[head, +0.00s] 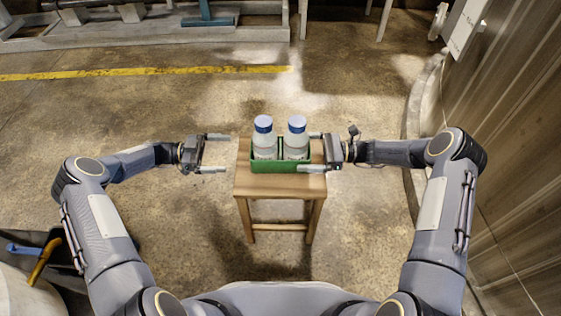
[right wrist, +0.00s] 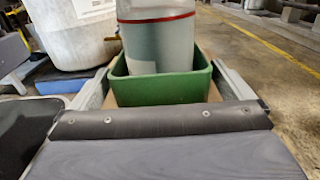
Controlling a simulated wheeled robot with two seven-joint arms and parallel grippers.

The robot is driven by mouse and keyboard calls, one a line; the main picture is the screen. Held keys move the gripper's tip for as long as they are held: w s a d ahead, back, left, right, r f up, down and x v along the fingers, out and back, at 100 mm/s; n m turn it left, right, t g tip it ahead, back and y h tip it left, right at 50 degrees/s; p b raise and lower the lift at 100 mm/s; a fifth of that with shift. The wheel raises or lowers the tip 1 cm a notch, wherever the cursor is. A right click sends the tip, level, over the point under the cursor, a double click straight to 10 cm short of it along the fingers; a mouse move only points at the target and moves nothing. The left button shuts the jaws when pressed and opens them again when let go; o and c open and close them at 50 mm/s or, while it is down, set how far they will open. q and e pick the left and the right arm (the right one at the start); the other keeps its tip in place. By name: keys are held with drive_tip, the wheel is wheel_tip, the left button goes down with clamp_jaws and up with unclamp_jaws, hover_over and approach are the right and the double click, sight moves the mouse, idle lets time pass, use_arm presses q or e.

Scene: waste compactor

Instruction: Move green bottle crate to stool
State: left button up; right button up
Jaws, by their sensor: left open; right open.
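The green bottle crate (head: 280,166) stands on the seat of the wooden stool (head: 281,187) and holds two white bottles (head: 264,140) with blue caps. My left gripper (head: 217,153) is open and empty, just left of the stool and apart from the crate. My right gripper (head: 308,152) is open at the crate's right end, with its fingers on either side of that end. In the right wrist view the crate (right wrist: 165,88) shows between the two fingers, with a bottle (right wrist: 157,42) rising out of it. Whether the fingers touch the crate cannot be told.
A ribbed metal wall (head: 510,130) stands on the right. A yellow floor line (head: 140,73) and a low grey platform (head: 150,32) lie at the back. A yellow and blue object (head: 42,258) is at lower left. The floor around the stool is clear.

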drive_tip(key=d, duration=1.1)
drive_tip(key=shift+d, duration=0.4)
